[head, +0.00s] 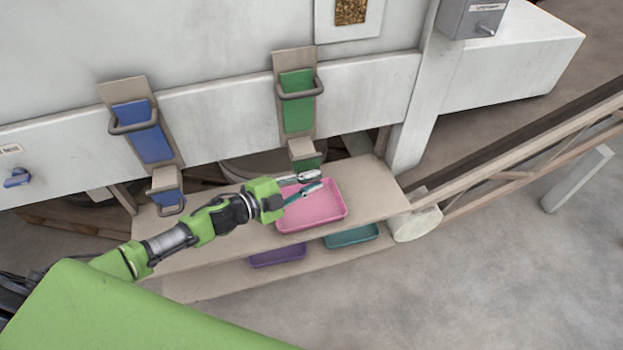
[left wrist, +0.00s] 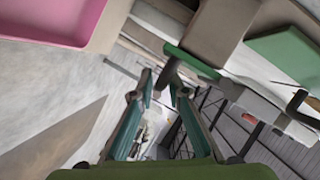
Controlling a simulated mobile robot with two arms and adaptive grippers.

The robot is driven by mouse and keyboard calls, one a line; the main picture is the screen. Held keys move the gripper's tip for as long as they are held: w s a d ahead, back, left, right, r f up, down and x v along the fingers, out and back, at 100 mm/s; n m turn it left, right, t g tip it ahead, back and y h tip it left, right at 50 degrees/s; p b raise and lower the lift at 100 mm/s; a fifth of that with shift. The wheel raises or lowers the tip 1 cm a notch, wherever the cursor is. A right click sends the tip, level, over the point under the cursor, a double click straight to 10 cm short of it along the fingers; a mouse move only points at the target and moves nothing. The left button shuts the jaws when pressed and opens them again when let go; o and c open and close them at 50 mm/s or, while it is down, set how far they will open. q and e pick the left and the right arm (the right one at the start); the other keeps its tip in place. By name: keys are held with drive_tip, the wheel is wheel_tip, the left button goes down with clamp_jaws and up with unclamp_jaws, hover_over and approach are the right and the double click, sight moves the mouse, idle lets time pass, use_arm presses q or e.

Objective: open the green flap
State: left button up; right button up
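A green panel (head: 297,115) with a grey bar handle is on the upper chute in the head view. Below it, a small green flap (head: 307,163) shows at the beige spout's lower end, partly hidden by my gripper. My left gripper (head: 318,180) is in front of and just below this spout, above the pink tray. The left wrist view shows its two fingers (left wrist: 163,92) apart. There the flap's green edge (left wrist: 196,60) lies just beyond the right fingertip, with a short grey bar close to that fingertip. I cannot tell whether they touch. My right gripper is out of view.
A pink tray (head: 325,215) sits on the shelf (head: 375,185) under the spout. Purple (head: 278,256) and teal (head: 352,236) trays are on the lower shelf. A blue panel (head: 150,142) and blue flap (head: 167,198) are to the left. A conveyor frame (head: 520,165) runs off right.

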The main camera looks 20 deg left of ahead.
use_arm(q)
drive_tip(key=shift+w+d, duration=0.1)
clamp_jaws()
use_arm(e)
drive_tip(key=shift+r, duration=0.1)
